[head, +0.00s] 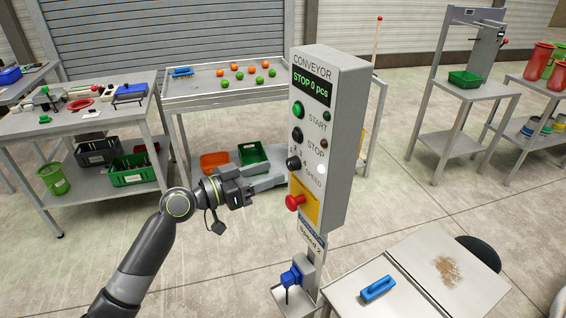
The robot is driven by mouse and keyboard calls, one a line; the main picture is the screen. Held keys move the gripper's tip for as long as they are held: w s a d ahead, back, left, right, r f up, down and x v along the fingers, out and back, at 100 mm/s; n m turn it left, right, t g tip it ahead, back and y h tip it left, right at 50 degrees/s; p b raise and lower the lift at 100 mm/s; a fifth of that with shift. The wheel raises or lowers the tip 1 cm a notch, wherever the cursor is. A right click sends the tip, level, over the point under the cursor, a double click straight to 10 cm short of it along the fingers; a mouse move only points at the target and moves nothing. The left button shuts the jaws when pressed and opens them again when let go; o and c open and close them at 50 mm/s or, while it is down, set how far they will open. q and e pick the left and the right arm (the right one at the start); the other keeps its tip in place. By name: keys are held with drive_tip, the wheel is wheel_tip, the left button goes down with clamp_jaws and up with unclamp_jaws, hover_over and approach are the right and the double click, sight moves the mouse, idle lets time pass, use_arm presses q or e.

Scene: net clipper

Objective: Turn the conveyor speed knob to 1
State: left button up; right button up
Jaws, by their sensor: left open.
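The grey conveyor control box (319,120) stands upright in the middle of the head view. Its display (312,88) reads "STOP 0 pcs". The black speed knob (294,163) sits on its front face below the STOP button (297,135), with small digits around it and the word SPEED beside it. Where the knob points is too small to tell. My left gripper (278,181) is open, with its fingers reaching right towards the box's left edge, a little below and left of the knob. Whether it touches the box cannot be told. My right gripper is not in view.
A red emergency button (295,202) on a yellow plate is just below the knob. The green START button (298,109) is above. A blue device (291,276) hangs on the post, and a table with a blue brush (378,288) stands at lower right.

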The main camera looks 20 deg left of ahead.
sight(288, 166)
use_arm(q)
drive_tip(key=shift+p+x, duration=0.35)
drive_tip(key=shift+x, duration=1.95)
drive_tip(key=c, duration=1)
